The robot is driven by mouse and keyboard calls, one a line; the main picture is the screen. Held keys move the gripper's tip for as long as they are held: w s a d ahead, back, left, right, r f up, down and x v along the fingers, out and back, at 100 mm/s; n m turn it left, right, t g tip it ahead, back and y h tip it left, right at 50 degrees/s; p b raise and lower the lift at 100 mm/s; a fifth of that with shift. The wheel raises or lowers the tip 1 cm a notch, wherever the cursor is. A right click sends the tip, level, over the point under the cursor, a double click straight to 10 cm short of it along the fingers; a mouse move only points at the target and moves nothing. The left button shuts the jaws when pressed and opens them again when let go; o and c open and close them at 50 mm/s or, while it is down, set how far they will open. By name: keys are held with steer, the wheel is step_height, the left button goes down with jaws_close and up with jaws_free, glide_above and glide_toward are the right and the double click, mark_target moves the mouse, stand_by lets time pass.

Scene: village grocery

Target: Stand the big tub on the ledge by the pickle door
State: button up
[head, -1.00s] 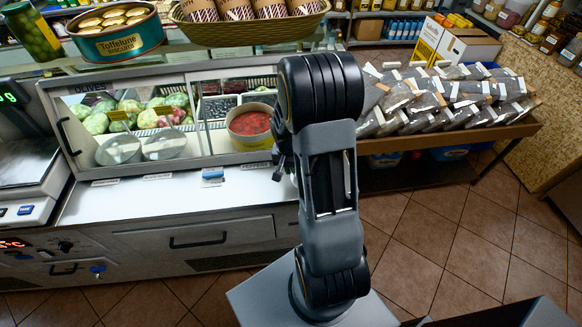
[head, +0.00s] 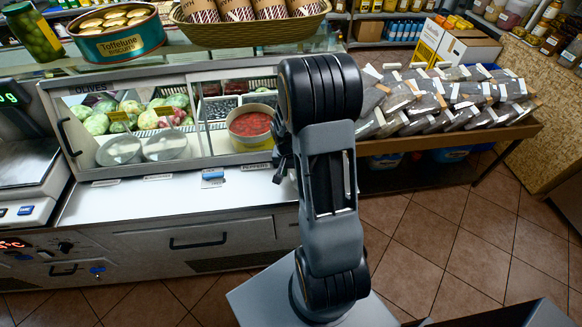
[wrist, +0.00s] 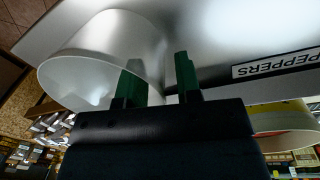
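In the wrist view a large pale, translucent tub (wrist: 85,55) fills the upper left, its round mouth toward the camera. My gripper (wrist: 160,75) has two green fingers spread apart at the tub's right side. The left finger overlaps the mouth and the right one is outside the wall, with a gap beside it. Firm contact is not visible. In the head view my arm hides this tub and most of the gripper. The pale ledge (head: 130,205) runs in front of the glass case. Small door labels (head: 158,177) there are too small to read, so I cannot tell the pickle door.
A tub of red food (head: 250,138) stands in the case, near a PEPPERS label (wrist: 285,64). Two clear bowls (head: 165,148) sit behind the left glass. A small blue-and-white item (head: 212,174) lies on the ledge. A scale (head: 25,190) stands left; a rack of packets (head: 450,105) stands right.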

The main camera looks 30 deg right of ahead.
step_height(320, 180, up, 11)
steer(key=s+a+r+n+t, duration=0.2)
steer(key=s+a+r+n, duration=0.2)
steer(key=a, duration=0.3)
steer(key=s+a+r+n+t, duration=0.2)
steer(key=s+a+r+n, duration=0.2)
steer(key=s+a+r, duration=0.1)
steer(key=shift+s+a+r+t+y+b, duration=0.15)
steer(key=shift+s+a+t+y+b, duration=0.3)
steer(key=shift+a, duration=0.7)
